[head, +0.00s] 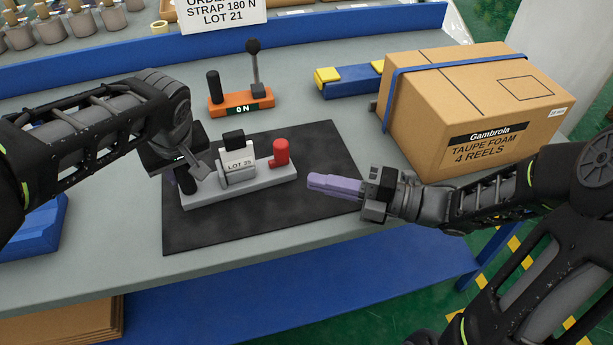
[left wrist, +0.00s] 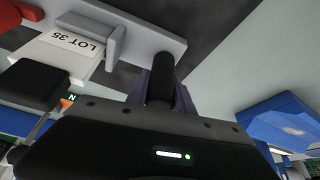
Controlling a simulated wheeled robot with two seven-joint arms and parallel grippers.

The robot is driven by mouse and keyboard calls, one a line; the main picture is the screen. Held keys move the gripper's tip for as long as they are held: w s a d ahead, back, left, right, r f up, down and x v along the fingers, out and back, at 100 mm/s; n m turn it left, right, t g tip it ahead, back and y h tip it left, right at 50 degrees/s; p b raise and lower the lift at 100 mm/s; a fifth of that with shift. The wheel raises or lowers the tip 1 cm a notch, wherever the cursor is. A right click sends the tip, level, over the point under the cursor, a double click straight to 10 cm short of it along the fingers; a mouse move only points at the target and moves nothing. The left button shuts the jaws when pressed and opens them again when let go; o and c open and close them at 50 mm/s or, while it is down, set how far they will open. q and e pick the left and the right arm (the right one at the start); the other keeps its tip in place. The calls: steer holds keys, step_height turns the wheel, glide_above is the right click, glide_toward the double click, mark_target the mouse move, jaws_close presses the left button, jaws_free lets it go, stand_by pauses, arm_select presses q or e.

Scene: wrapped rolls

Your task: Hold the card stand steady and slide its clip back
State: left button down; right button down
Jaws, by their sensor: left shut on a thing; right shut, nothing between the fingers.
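The card stand is a light grey bar (head: 262,183) lying at a slant on a black mat. It has a black post (head: 187,185) at its left end, a red post (head: 281,152) near its right end, and a grey clip (head: 237,176) with a black top and a "LOT 35" card between them. My left gripper (head: 178,178) is shut on the black post, which shows between its fingers in the left wrist view (left wrist: 161,78). The card (left wrist: 72,45) also shows there. My right gripper (head: 322,185) is shut and empty, right of the stand and apart from it.
The black mat (head: 318,220) is clear in front of the bar. An orange gauge reading "0 N" (head: 240,104) stands behind. A strapped cardboard box (head: 470,100) stands at the right rear, beside a blue bar with yellow blocks (head: 350,80). A blue bin (head: 30,230) is at the left.

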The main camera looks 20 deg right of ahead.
arm_select(q)
steer(key=shift+d, duration=0.1)
steer(key=c, duration=1)
jaws_free()
steer(key=v, duration=1.2)
